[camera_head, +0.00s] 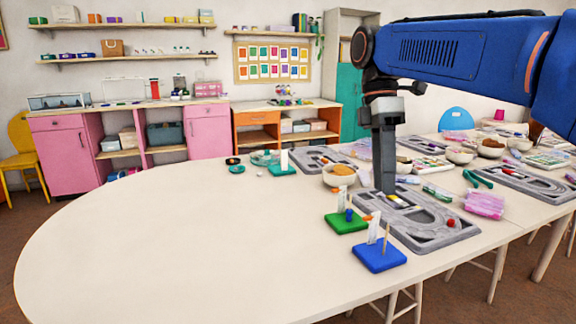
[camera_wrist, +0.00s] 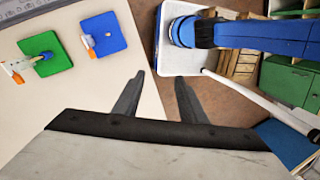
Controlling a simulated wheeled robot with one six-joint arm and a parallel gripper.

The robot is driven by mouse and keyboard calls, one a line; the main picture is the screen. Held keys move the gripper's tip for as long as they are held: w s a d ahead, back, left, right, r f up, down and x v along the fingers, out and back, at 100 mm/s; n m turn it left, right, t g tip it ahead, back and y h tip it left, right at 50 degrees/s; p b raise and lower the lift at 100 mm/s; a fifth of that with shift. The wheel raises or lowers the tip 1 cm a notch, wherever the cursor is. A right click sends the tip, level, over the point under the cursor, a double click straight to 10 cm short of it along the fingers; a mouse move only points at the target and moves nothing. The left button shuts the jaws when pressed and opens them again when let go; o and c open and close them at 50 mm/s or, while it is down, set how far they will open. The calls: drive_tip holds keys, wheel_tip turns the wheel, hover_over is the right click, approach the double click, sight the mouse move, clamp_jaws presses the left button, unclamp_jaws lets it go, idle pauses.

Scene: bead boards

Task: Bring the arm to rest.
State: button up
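My gripper (camera_head: 385,188) hangs from the blue arm and points down at the table, in front of or over a grey bead board (camera_head: 437,237) in the head view; its height above the board is hard to tell. In the wrist view my gripper (camera_wrist: 159,78) shows two dark fingers apart with nothing between them. A green square base (camera_head: 346,223) and a blue square base (camera_head: 379,256), each with a peg, stand on the table to the front. In the wrist view the green base (camera_wrist: 46,57) and the blue base (camera_wrist: 104,34) lie left of the fingers.
The cream table (camera_head: 150,245) is clear on its left and front. A teal base (camera_head: 281,170) stands further back.

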drive_tip(key=s+d+f+m+t, duration=0.4)
drive_tip(key=s+f+m, duration=0.4)
drive_tip(key=f, duration=0.5)
drive_tip(key=s+d+f+m+t, duration=0.4)
drive_tip(key=s+d+f+m, duration=0.2)
drive_tip(key=f, duration=0.7)
drive_tip(key=s+m, duration=0.2)
drive_tip(key=m, duration=0.1)
drive_tip(key=shift+y, duration=0.3)
